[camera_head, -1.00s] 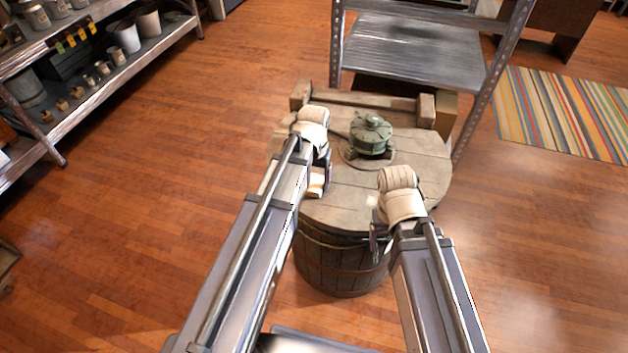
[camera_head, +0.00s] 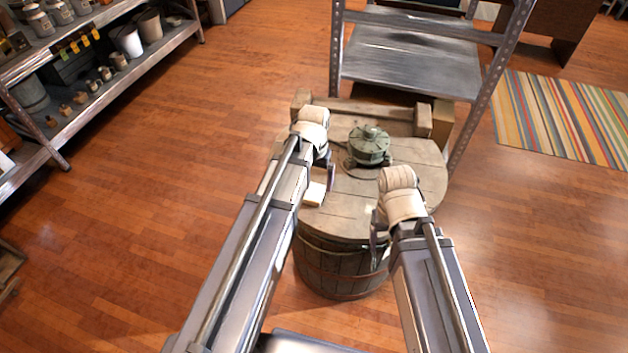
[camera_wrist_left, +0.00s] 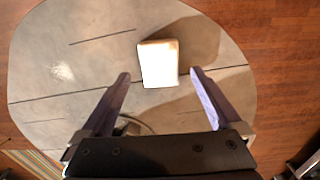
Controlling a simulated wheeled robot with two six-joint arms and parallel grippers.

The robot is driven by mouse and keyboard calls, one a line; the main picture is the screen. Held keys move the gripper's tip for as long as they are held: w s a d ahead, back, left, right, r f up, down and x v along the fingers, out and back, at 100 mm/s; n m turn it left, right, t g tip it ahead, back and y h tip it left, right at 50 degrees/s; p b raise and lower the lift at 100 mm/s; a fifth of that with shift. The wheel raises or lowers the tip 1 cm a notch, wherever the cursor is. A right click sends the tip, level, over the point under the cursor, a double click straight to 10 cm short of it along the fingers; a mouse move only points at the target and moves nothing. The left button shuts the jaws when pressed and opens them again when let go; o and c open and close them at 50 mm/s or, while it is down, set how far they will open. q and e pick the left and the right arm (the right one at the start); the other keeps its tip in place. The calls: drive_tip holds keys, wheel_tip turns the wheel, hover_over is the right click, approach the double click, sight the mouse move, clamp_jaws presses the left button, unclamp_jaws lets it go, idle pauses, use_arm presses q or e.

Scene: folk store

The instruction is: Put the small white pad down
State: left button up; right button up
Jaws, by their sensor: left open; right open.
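The small white pad (camera_head: 315,194) lies on the round wooden barrel lid (camera_head: 350,214), near its left side. In the left wrist view the pad (camera_wrist_left: 158,63) shows as a pale upright rectangle just ahead of and between the fingertips, with gaps on both sides. My left gripper (camera_wrist_left: 160,75) is open and empty; in the head view it (camera_head: 328,172) is over the lid's left part, by the pad. My right gripper (camera_head: 377,226) is open and empty at the lid's front right. Its fingers are partly hidden by its wrist.
A green metal device (camera_head: 369,146) stands on the lid behind the grippers. A wooden beam (camera_head: 370,112) lies behind it. A metal shelf rack (camera_head: 410,60) stands close behind the barrel. A stocked shelf (camera_head: 110,85) is at the left. The lid's middle is bare.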

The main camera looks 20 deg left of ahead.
sight(314, 192)
use_arm(q)
wheel_tip(314, 192, up, 8)
drive_tip(key=p, duration=0.7)
drive_tip(key=shift+f, duration=0.1)
wheel_tip(314, 192, down, 12)
drive_tip(key=b, duration=1.2)
drive_tip(key=shift+r, duration=0.2)
